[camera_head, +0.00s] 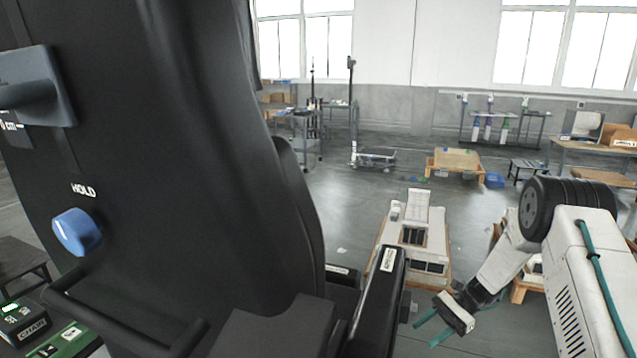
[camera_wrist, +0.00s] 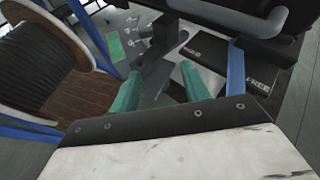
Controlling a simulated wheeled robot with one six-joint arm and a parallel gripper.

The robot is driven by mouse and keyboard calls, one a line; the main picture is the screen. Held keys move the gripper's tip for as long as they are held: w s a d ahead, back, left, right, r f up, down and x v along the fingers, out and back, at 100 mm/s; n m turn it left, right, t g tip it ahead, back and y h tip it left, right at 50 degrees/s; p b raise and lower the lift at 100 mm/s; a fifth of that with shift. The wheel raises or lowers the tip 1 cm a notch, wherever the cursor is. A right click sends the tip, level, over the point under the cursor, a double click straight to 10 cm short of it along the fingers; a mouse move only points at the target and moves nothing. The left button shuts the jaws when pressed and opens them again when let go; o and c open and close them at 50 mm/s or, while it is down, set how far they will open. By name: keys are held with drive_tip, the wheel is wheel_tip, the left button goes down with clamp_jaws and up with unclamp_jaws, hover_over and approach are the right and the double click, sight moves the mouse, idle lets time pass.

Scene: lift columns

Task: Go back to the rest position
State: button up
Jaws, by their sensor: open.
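My gripper (camera_head: 431,329) shows at the lower right of the head view, at the end of my white arm. Its two green fingers are apart and nothing is between them. In the wrist view my gripper (camera_wrist: 160,92) also shows two spread green fingers, empty. Beyond them are a black pedal marked FREE (camera_wrist: 244,76) and dark base parts. In the head view a large black column (camera_head: 215,150) fills the left side. It carries a blue HOLD knob (camera_head: 76,232) and a grey lever (camera_head: 35,90). My gripper is to the right of the column, apart from it.
A white machine on a wooden pallet (camera_head: 442,283) stands behind my gripper. A cable spool (camera_wrist: 42,58) with blue bars is at the left of the wrist view. Green and black boxes (camera_head: 72,340) are at the lower left. Open grey floor (camera_head: 345,205) lies beyond the column.

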drive_tip(key=s+a+r+n+h, duration=0.1)
drive_tip(key=s+r+n+h, duration=0.25)
drive_tip(key=s+r, duration=0.5)
drive_tip(key=s+a+r+n+h, duration=0.1)
drive_tip(key=s+r+n+h, duration=0.3)
drive_tip(key=r, duration=0.8)
drive_tip(key=s+r+n+t+h, duration=0.2)
drive_tip(key=s+r, duration=0.4)
drive_tip(key=s, duration=0.5)
drive_tip(key=s+r+n+t+h, duration=0.2)
drive_tip(key=s+r, duration=0.5)
drive_tip(key=s, duration=0.5)
drive_tip(key=shift+a+n+t+h, duration=0.35)
drive_tip(key=shift+a+t+h, duration=0.15)
drive_tip(key=shift+t, duration=0.6)
